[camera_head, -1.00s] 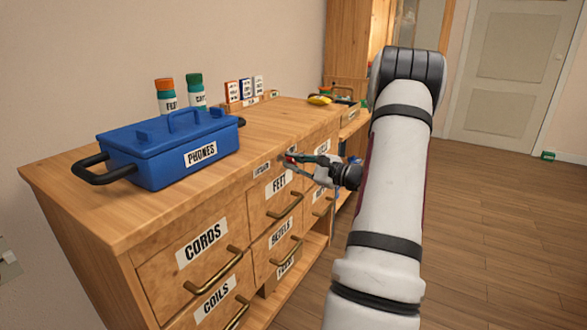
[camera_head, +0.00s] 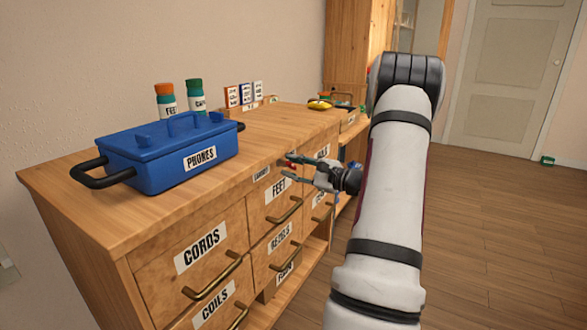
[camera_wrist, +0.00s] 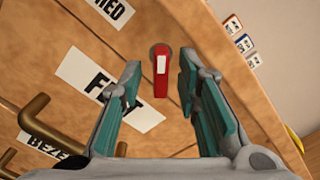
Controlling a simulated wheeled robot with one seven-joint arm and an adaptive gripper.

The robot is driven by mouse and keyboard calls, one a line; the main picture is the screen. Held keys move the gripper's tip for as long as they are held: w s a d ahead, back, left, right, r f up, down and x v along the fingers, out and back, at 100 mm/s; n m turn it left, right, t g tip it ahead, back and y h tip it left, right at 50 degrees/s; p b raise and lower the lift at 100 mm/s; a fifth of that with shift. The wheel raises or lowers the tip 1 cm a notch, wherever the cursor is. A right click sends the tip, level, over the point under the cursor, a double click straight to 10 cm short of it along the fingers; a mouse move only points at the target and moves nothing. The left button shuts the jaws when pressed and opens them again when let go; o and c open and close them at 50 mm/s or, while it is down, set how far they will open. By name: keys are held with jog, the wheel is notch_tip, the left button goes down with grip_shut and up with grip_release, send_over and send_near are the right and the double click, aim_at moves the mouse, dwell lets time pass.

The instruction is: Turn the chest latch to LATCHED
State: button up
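The chest (camera_head: 120,255) is wooden, with labelled drawers. Its latch is a small red lever with a white stripe (camera_wrist: 161,80), on a round dark pivot on the front face. In the wrist view the lever points straight down the picture, slantwise to the lettering. A white label ending in "HED" (camera_wrist: 112,10) is on the front to its left; the rest is cut off. In the head view a small label (camera_head: 262,173) sits above the FEET drawer. My gripper (camera_wrist: 160,76) is open, with the lever showing between its fingers; whether they touch it I cannot tell.
A blue PHONES box (camera_head: 170,155) with black handles stands on the chest top. Bottles (camera_head: 196,95), small upright cards (camera_head: 245,93) and a tray with a yellow item (camera_head: 320,104) are at the back. Brass drawer handles (camera_wrist: 40,118) stick out below.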

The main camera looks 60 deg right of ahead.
jog(key=shift+s, duration=0.1)
jog(key=s, duration=1.1)
jog(key=shift+s+d, duration=0.4)
jog(key=shift+d, duration=0.05)
